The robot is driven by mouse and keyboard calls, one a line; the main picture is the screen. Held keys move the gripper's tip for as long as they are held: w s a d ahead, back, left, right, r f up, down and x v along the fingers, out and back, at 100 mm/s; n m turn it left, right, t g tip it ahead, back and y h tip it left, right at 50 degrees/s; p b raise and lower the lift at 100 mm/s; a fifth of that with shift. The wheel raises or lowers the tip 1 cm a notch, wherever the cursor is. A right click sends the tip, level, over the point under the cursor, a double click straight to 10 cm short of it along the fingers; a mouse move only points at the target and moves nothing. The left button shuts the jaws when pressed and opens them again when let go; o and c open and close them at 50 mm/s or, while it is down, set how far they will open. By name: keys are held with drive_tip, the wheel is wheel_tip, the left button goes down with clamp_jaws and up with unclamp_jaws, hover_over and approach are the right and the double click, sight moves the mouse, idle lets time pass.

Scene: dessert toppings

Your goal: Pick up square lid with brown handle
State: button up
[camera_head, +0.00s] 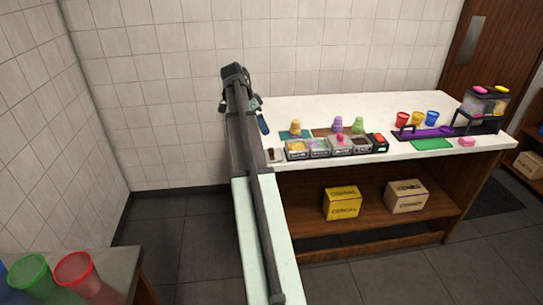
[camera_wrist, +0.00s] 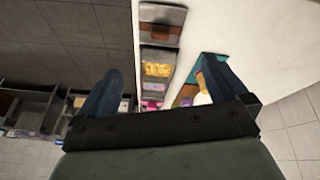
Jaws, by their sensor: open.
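At the left end of the row on the white counter sits a small square piece with a dark brown part (camera_head: 275,155). It looks like the square lid with brown handle, but it is small here. In the wrist view a grey square piece with a brown bar (camera_wrist: 160,30) shows at the top, ahead of my gripper. My gripper (camera_head: 259,114) is over the counter's left end. In the wrist view my gripper (camera_wrist: 160,67) has its two blue fingers wide apart, with nothing held. A container of yellow topping (camera_wrist: 157,69) shows between the fingers.
Several topping containers (camera_head: 318,148) stand close in a row along the counter's front edge. An orange cup (camera_head: 295,127) on a teal mat stands behind them. A purple rack (camera_head: 428,132) is farther right. The counter's back (camera_head: 350,105) is clear.

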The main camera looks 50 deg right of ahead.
drive_tip(key=m, duration=0.4)
hover_over(271, 149)
drive_tip(key=w+a, duration=0.1)
drive_tip(key=a, duration=0.1)
wheel_tip(271, 149, down, 7)
drive_tip(key=shift+d+r, duration=0.1)
drive_tip(key=shift+r, duration=0.05)
drive_tip(key=shift+w+x, duration=0.15)
drive_tip(key=shift+x, duration=1.5)
drive_tip(key=shift+w+x, duration=0.15)
drive_tip(key=shift+x, duration=1.45)
drive_tip(key=shift+c, duration=0.5)
drive_tip(key=c, duration=0.7)
